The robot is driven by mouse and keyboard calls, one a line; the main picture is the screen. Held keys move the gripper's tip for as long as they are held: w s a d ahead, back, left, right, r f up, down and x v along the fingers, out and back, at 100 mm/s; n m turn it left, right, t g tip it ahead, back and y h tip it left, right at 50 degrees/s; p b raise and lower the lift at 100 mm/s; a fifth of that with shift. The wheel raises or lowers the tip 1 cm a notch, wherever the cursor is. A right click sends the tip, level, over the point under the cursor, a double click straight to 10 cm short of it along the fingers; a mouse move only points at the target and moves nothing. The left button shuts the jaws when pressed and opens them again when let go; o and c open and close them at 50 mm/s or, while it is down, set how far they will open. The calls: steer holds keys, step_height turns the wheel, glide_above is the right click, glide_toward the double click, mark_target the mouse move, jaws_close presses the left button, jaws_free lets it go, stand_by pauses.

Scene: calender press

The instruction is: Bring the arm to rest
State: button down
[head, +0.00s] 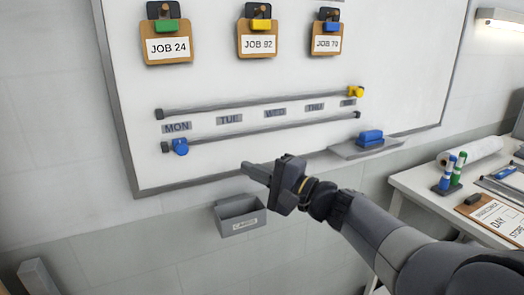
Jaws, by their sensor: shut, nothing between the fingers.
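My gripper (258,170) is in front of the lower edge of the whiteboard (240,75), pointing left, with its fingers together and nothing held. My arm (375,230) reaches in from the lower right corner. The gripper appears above a small grey wall bin (240,215) in the picture. How far it stands from the board is hard to tell. On the board, a blue slider (180,147) sits near the left end of the lower rail (270,132). A yellow slider (356,91) sits near the right end of the upper rail (250,103).
Three clipboards hang along the top: JOB 24 (167,47), JOB 92 (258,44) and JOB 70 (327,38). A blue eraser (369,137) lies on a ledge (365,149). A white table (420,185) at right holds markers (449,171), a paper roll (470,151) and a clipboard (492,213).

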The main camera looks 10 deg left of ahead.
steer(key=s+p+x, duration=0.1)
steer(key=x, duration=0.3)
steer(key=p+x, duration=0.2)
steer(key=x, duration=0.2)
steer(key=s+a+p+x, duration=0.1)
steer(key=x, duration=0.3)
steer(key=shift+s+a+r, duration=0.1)
steer(key=shift+a+r, duration=0.1)
steer(key=shift+a, duration=0.25)
steer(key=shift+p, duration=0.3)
